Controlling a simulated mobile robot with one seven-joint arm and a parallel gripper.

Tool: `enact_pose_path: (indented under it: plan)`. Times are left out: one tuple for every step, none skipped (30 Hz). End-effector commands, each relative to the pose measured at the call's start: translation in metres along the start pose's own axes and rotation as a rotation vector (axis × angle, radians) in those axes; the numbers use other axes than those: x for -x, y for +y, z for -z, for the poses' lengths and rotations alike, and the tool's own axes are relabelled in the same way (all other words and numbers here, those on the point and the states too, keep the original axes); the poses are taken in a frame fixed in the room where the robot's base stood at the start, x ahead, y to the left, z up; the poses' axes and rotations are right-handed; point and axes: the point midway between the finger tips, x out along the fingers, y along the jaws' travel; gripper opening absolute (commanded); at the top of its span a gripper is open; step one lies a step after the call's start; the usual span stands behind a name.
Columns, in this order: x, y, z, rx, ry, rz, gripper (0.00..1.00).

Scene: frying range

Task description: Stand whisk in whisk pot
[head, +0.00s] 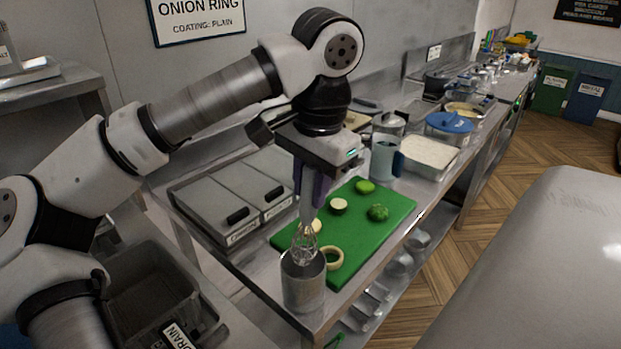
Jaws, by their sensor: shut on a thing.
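The whisk (306,238) hangs upright, wire end down, from my gripper (312,188), which is shut on its handle. The whisk pot (303,288) is a grey metal cylinder at the front end of the steel counter. The whisk's wires show at the pot's mouth, and their lower tip seems to be at or just inside the rim. I cannot tell how deep it is. The pot stands upright.
A green cutting board (375,222) with vegetable pieces and an onion ring lies just behind the pot. Lidded containers (222,210) stand to the left. A jug (384,158) and a white tray (429,156) stand farther back. The counter's front edge is close to the pot.

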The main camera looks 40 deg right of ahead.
Motion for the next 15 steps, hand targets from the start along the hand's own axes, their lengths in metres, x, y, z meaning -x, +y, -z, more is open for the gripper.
enact_pose_path:
  plan:
    - [-0.008, 0.001, 0.0, 0.0, 0.0, 0.0, 0.01]
    - [-0.011, 0.001, 0.0, 0.0, 0.0, 0.0, 0.01]
    - [-0.015, 0.002, 0.0, 0.001, 0.0, 0.0, 0.01]
    - [-0.018, 0.002, 0.0, 0.001, 0.0, 0.001, 0.01]
    - [-0.021, 0.002, 0.0, 0.001, 0.0, 0.001, 0.01]
    - [-0.025, 0.003, 0.0, 0.001, -0.001, 0.001, 0.01]
    - [-0.028, 0.003, 0.0, 0.001, 0.0, 0.001, 0.01]
    - [-0.031, 0.004, 0.0, 0.001, -0.001, 0.001, 0.01]
    - [-0.035, 0.004, 0.0, 0.001, 0.0, 0.0, 0.01]
    - [-0.038, 0.004, 0.0, 0.001, 0.0, 0.0, 0.01]
    - [-0.041, 0.005, 0.0, 0.002, 0.0, 0.0, 0.01]
    - [-0.045, 0.005, 0.0, 0.002, 0.0, 0.0, 0.01]
    - [-0.048, 0.006, 0.0, 0.002, 0.0, 0.0, 0.01]
    - [-0.051, 0.006, 0.0, 0.002, 0.0, 0.0, 0.01]
    - [-0.055, 0.006, 0.0, 0.002, -0.001, 0.0, 0.01]
